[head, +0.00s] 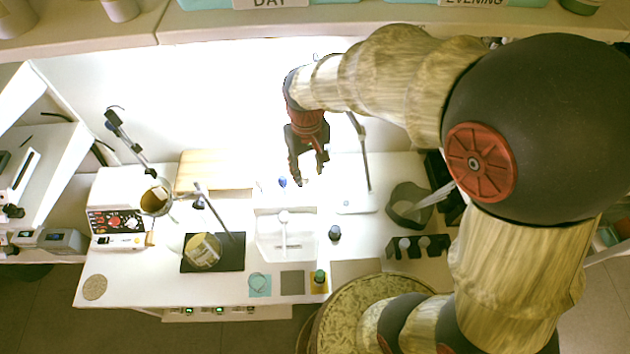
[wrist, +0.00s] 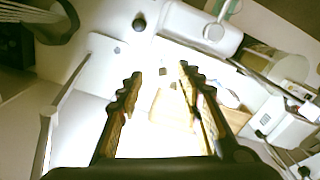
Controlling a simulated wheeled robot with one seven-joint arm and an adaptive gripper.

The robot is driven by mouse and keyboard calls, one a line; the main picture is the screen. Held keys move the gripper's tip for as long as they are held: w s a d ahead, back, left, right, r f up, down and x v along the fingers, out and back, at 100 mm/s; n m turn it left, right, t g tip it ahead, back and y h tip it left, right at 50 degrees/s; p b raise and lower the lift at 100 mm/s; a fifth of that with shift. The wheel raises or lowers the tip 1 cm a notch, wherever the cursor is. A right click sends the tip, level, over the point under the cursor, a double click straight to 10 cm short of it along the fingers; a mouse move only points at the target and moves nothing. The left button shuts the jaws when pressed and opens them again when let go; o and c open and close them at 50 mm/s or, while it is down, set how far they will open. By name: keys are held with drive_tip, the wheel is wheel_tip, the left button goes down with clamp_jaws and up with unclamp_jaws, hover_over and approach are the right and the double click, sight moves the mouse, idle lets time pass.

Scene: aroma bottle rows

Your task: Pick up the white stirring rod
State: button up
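My gripper (head: 310,178) hangs above the back of the bench, behind and above the tray in the head view. Its two fingers stand apart with nothing between them, as the wrist view also shows (wrist: 160,72).
A dark pot (head: 405,210) with a pale handled tool and a black rack (head: 415,250) stand right. A stand with a thin post (head: 362,160) is close right of my gripper. A small dark bottle (head: 334,234) is beside the tray. A control box (head: 118,222) stands left.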

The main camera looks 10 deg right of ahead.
sight(306, 184)
drive_tip(key=f, duration=0.7)
drive_tip(key=shift+w+a+b, duration=0.35)
drive_tip(key=shift+f, duration=0.25)
drive_tip(key=shift+c, duration=0.2)
clamp_jaws()
